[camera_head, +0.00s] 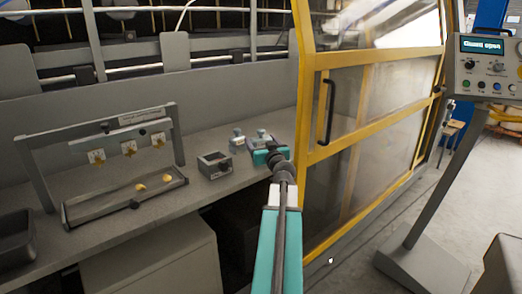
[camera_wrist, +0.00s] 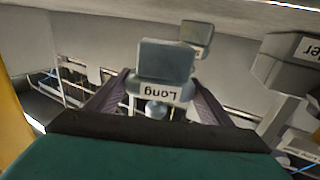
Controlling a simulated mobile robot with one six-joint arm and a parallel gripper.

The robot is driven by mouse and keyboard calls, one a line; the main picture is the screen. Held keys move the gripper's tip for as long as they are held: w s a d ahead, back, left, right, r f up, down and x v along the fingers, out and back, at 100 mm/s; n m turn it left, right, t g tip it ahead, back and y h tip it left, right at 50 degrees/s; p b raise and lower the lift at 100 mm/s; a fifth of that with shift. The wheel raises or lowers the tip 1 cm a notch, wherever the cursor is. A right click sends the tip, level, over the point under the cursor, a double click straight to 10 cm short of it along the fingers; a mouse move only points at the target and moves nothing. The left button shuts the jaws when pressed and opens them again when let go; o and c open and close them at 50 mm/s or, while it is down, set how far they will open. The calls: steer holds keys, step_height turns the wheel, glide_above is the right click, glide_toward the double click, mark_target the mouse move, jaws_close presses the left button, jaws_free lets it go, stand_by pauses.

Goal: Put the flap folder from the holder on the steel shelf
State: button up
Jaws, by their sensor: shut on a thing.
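In the wrist view, a grey blocky piece labelled "Long" (camera_wrist: 165,62) sits between the dark fingers of my gripper (camera_wrist: 160,88); I take it for the flap folder. My gripper is shut on it. In the head view, my teal gripper (camera_head: 270,156) is low over the grey worktop (camera_head: 190,148), and the grey piece (camera_head: 260,136) shows just behind it. I cannot tell whether the piece touches the surface. An open square grey box (camera_head: 215,163), perhaps the holder, stands to the left; a box with a partly cut-off label (camera_wrist: 285,66) shows at the wrist view's right.
A second small grey piece (camera_head: 237,140) stands close to the left of my gripper. The yellow-framed guard door (camera_head: 345,130) is close on the right. Bare worktop lies between frame and box.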

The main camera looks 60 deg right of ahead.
steer(key=shift+f, duration=1.7)
steer(key=shift+f, duration=0.15)
steer(key=o, duration=1.4)
steer(key=shift+r, duration=0.2)
steer(key=shift+s+a+f, duration=0.1)
steer(key=shift+s+a, duration=0.15)
steer(key=b+v, duration=0.1)
steer(key=v, duration=0.4)
steer(key=shift+s+a, duration=0.2)
steer(key=shift+s, duration=0.05)
steer(key=shift+f+b, duration=0.1)
steer(key=shift+b, duration=0.75)
